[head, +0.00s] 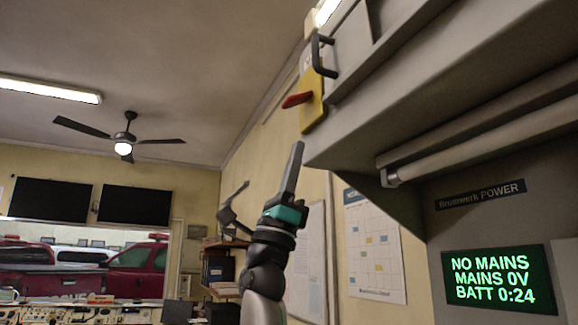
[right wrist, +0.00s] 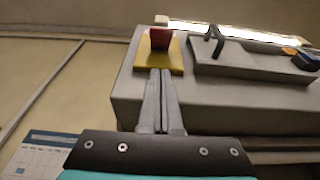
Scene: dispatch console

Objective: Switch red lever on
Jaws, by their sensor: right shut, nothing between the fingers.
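The red lever (head: 297,100) sticks out to the left from a yellow plate (head: 313,101) on the side of a grey overhead cabinet. In the right wrist view the red lever (right wrist: 160,38) stands on the yellow plate (right wrist: 175,56), just beyond my fingertips. My right gripper (head: 298,146) points up below the plate, its fingers shut and empty. In the right wrist view its closed fingertips (right wrist: 160,74) reach the plate's lower edge in the picture; I cannot tell whether they touch it. My left gripper is not in view.
The grey cabinet (head: 440,80) overhangs on the right, with a black handle (head: 322,55) beside the plate. A green-text screen (head: 499,280) reads "NO MAINS". A wall calendar (head: 374,245) hangs behind. The air left of the lever is clear.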

